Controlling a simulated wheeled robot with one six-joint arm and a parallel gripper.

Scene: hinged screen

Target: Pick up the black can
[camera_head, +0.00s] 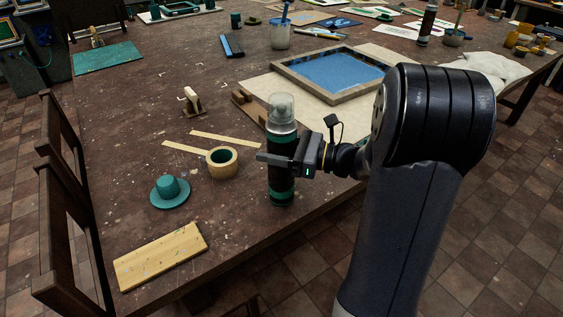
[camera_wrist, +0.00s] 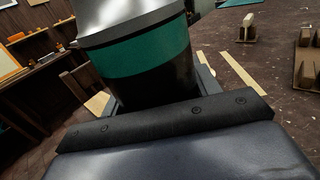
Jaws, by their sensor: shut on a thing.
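The black can (camera_head: 281,184) has green bands and a clear cap on a silver top. It stands upright near the front edge of the table in the head view. My gripper (camera_head: 275,160) is shut around the can's middle from the right side. In the wrist view the can (camera_wrist: 150,85) fills the upper middle, its green band above my gripper (camera_wrist: 160,105). The fingertips are mostly hidden there. I cannot tell whether the can's base touches the table.
A roll of tan tape (camera_head: 222,163) and a teal knobbed disc (camera_head: 169,191) lie left of the can. A wooden board (camera_head: 160,255) lies at the front left. A framed screen (camera_head: 333,72) lies behind. Another dark can (camera_head: 427,24) stands far back right.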

